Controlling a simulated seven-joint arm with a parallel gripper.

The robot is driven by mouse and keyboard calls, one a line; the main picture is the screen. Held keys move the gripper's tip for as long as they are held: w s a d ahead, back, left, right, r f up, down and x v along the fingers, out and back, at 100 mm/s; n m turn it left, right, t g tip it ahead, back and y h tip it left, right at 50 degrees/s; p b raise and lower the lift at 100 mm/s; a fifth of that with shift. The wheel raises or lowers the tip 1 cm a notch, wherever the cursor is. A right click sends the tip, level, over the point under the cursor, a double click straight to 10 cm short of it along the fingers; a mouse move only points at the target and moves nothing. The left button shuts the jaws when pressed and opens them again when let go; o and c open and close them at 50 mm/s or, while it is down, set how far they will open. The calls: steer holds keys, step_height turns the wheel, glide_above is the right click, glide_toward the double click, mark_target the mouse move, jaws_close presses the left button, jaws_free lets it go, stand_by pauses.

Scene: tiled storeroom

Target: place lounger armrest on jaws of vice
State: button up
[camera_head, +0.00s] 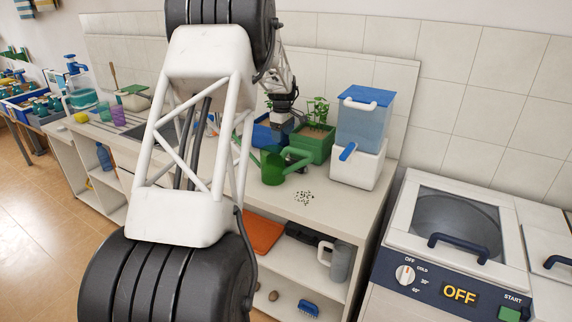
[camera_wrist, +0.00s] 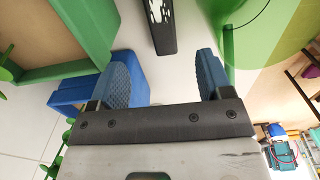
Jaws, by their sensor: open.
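My gripper (camera_wrist: 161,72) is open in the wrist view, its two blue ribbed fingers apart with nothing between them. A dark bar with a white patterned face (camera_wrist: 160,24) lies beyond the fingertips; I cannot tell whether it is the lounger armrest. In the head view my gripper (camera_head: 284,106) is small, above the counter beside the green planter, and its fingers are unclear. I cannot make out the vice or its jaws for certain in either view; my own arm hides part of the counter.
A green watering can (camera_head: 273,168) and a green planter (camera_head: 314,145) stand close to the gripper. A blue-lidded container (camera_head: 362,118) is to their right. A washer-like machine (camera_head: 450,235) stands at right.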

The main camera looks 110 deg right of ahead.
steer(key=shift+f, duration=2.75)
steer(key=shift+w+d+f, duration=0.1)
steer(key=shift+f, duration=1.2)
steer(key=shift+w+f, duration=0.1)
steer(key=shift+f, duration=1.2)
steer(key=c, duration=1.2)
steer(key=shift+r, duration=0.1)
step_height(320, 180, up, 10)
